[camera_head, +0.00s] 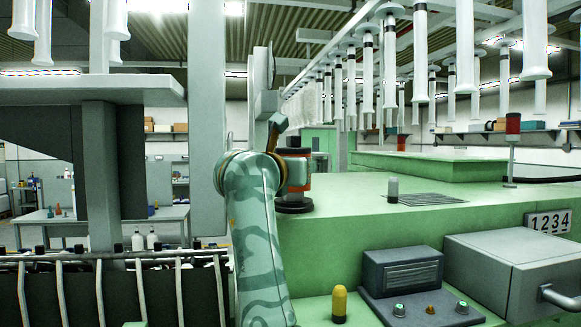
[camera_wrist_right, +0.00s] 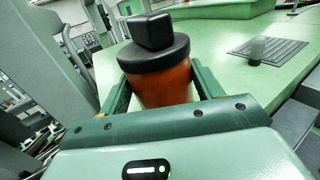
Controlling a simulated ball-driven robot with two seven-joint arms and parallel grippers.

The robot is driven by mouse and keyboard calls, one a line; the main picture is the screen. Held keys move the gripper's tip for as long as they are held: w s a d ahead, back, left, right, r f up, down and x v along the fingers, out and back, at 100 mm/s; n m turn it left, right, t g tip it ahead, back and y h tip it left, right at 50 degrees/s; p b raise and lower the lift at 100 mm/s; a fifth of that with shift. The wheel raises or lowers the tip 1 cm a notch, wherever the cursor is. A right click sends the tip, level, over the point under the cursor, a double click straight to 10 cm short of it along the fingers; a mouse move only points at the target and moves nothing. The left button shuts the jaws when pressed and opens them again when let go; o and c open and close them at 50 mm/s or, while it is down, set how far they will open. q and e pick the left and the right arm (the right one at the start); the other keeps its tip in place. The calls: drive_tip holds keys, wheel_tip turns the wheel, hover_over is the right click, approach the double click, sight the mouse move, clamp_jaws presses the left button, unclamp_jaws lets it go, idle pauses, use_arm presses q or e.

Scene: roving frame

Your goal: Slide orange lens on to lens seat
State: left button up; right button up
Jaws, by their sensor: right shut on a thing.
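An orange cylinder with a black rim, which I take for the orange lens (camera_head: 295,162), is in the middle of the head view. In the right wrist view the orange lens (camera_wrist_right: 165,88) stands between the two green fingers of my right gripper (camera_wrist_right: 163,80), which is shut on it. A black disc and a black block show at its top there. In the head view my right gripper (camera_head: 299,176) is partly hidden behind my arm. A dark round base (camera_head: 294,204), perhaps the lens seat, is just below the lens on the green counter; any contact is unclear. My left gripper is out of view.
The green counter (camera_head: 345,215) is clear to the right, up to a grey cylinder (camera_head: 392,190) and a dark grille (camera_head: 430,199). In front are a yellow-capped peg (camera_head: 340,303), a control box (camera_head: 402,272) and a grey drawer unit (camera_head: 510,270). White tubes hang overhead.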

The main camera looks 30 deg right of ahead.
drive_tip(key=shift+f+b, duration=0.75)
drive_tip(key=shift+f, duration=0.35)
drive_tip(key=shift+f, duration=0.1)
drive_tip(key=o, duration=1.3)
drive_tip(key=shift+a, duration=0.1)
drive_tip(key=b+v, duration=0.4)
drive_tip(key=v, duration=1.2)
drive_tip(key=shift+a, duration=0.1)
